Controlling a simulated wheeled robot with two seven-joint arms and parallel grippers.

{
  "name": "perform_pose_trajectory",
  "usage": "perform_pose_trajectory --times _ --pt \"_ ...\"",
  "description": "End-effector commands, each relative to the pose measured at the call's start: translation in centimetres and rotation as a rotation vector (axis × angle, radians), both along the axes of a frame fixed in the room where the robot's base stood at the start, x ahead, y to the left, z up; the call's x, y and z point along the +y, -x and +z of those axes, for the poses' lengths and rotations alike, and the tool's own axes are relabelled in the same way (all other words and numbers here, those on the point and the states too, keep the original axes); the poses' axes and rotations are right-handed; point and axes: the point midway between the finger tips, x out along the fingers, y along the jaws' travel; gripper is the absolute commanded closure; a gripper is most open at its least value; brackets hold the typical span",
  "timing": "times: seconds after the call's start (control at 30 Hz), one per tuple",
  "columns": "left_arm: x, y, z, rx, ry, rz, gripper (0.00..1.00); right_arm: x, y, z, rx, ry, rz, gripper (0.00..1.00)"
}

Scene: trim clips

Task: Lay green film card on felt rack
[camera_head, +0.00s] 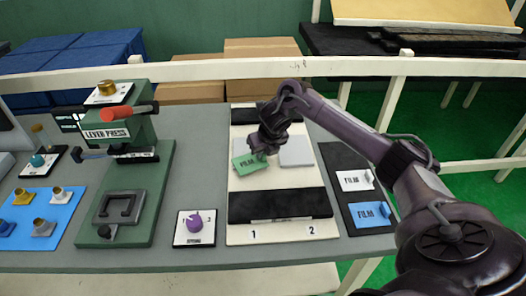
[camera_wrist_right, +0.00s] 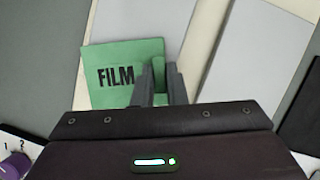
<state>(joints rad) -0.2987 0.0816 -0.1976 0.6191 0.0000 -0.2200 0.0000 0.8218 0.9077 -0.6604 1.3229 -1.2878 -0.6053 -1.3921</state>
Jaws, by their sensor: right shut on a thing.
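The green film card (camera_head: 246,165), marked FILM, is held by its edge in my right gripper (camera_head: 262,154). In the right wrist view the two fingers (camera_wrist_right: 160,85) are shut on the card (camera_wrist_right: 120,65) at its right side. The card is over the left half of a cream board with black bars, which I take for the felt rack (camera_head: 279,180); its front edge is marked 1 and 2. I cannot tell whether the card touches the board. A light grey pad (camera_head: 297,152) shows on the right half. My left gripper is not in view.
A dark tray with a white film card (camera_head: 355,180) and a blue film card (camera_head: 371,215) lies right of the board. A purple knob (camera_head: 194,222) sits on a small plate at the left. The green lever press (camera_head: 125,195) stands further left. A cream rail runs behind.

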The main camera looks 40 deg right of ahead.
Motion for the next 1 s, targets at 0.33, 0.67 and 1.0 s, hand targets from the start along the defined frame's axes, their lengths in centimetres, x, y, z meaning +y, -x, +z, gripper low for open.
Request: perform_pose_trajectory --times 0.33,0.67,1.0 --pt "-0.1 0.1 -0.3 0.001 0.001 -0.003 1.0 0.0 0.0 -0.3 0.0 0.0 0.0 0.79" --pt "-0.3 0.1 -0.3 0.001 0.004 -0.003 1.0 0.0 0.0 -0.3 0.0 0.0 0.0 0.66" --pt "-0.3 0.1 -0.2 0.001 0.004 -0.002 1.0 0.2 1.2 3.5 -0.006 0.002 0.003 0.66"
